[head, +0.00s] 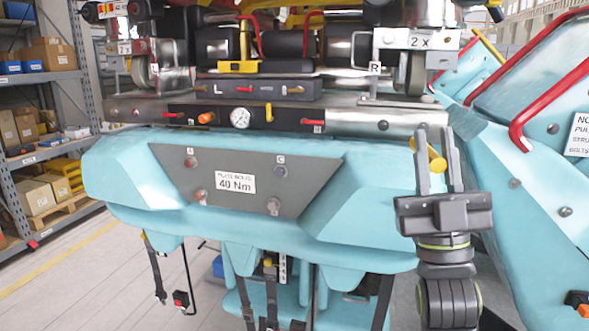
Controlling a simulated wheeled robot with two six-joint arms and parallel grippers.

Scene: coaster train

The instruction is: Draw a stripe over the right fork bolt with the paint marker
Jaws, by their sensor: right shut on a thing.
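My right gripper (437,140) points upward at the right, in front of the teal car body. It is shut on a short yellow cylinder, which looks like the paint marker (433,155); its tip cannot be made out. My left gripper is out of view.
Red bars (545,105) and a teal panel crowd the right. Shelves (45,125) stand at the left.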

